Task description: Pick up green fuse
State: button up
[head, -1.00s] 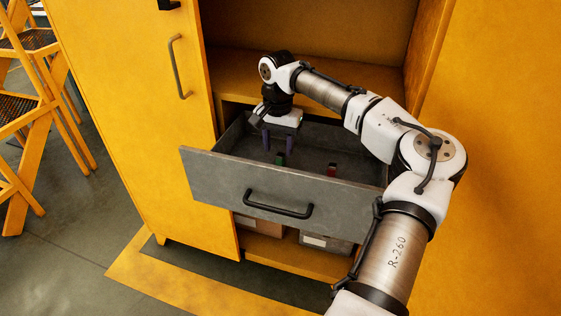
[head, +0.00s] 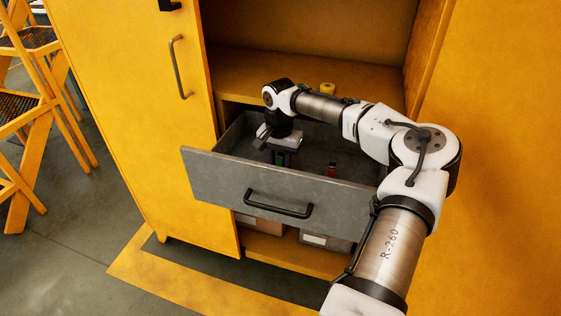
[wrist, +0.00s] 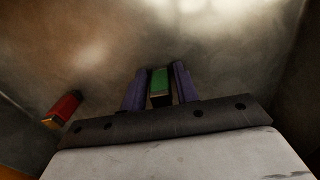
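The green fuse (head: 281,158) is in the open grey drawer (head: 330,192). In the wrist view the green fuse (wrist: 159,82) lies between the two purple fingers of my gripper (wrist: 158,88). Narrow gaps seem to show beside it, so the fingers look open around it rather than clamped. In the head view my gripper (head: 281,158) is low inside the drawer, and the drawer front and gripper body partly hide the fingers and fuse.
A red fuse (head: 332,169) lies in the drawer to the right; it also shows in the wrist view (wrist: 65,108). A yellow round object (head: 327,88) is on the shelf (head: 240,84) above. Boxes (head: 326,241) sit below the drawer. The drawer walls surround my gripper.

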grip_shut()
